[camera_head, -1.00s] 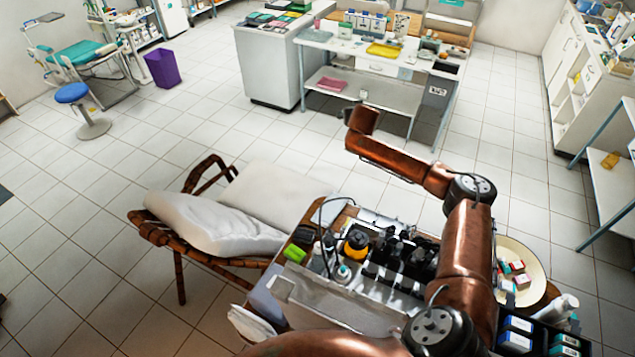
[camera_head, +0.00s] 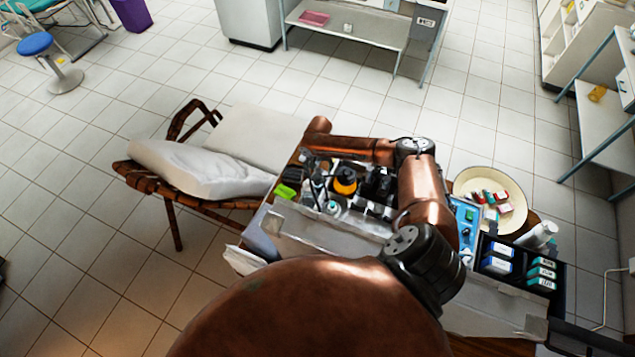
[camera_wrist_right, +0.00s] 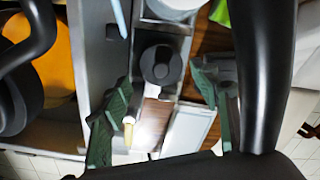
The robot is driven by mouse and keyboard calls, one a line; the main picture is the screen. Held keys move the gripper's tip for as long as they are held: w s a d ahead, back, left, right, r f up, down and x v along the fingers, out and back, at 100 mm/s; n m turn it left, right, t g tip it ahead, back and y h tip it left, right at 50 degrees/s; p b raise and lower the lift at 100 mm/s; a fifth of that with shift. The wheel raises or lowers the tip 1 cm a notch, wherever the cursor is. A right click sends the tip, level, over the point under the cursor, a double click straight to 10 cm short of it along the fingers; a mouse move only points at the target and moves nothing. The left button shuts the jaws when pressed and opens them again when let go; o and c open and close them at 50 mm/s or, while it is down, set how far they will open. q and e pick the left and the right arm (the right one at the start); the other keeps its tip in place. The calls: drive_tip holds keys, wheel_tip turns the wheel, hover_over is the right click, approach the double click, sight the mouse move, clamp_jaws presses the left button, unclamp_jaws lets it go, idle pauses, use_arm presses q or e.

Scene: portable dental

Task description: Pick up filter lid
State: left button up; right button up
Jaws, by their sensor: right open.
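A dark round cap (camera_wrist_right: 161,64) with a raised centre shows in the right wrist view, between and beyond my fingers. It looks like the filter lid, but I cannot be sure. My right gripper (camera_wrist_right: 163,82) is open, with green-padded fingers on either side of the cap and nothing visibly held. In the head view my right gripper (camera_head: 311,165) is small and partly hidden among dark items at the left end of the equipment table. The cap cannot be picked out there. My left gripper is not in view.
An orange item with a black top (camera_head: 345,183) stands close to the gripper; bottles and dark blocks crowd the table. A round cream tray (camera_head: 465,188) holds small boxes. A black box holder (camera_head: 552,272) stands right. A cushioned recliner (camera_head: 190,170) is left.

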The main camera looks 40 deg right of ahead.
sight(318, 178)
drive_tip(key=shift+f, duration=2.9)
drive_tip(key=shift+c, duration=0.5)
drive_tip(key=c, duration=0.7)
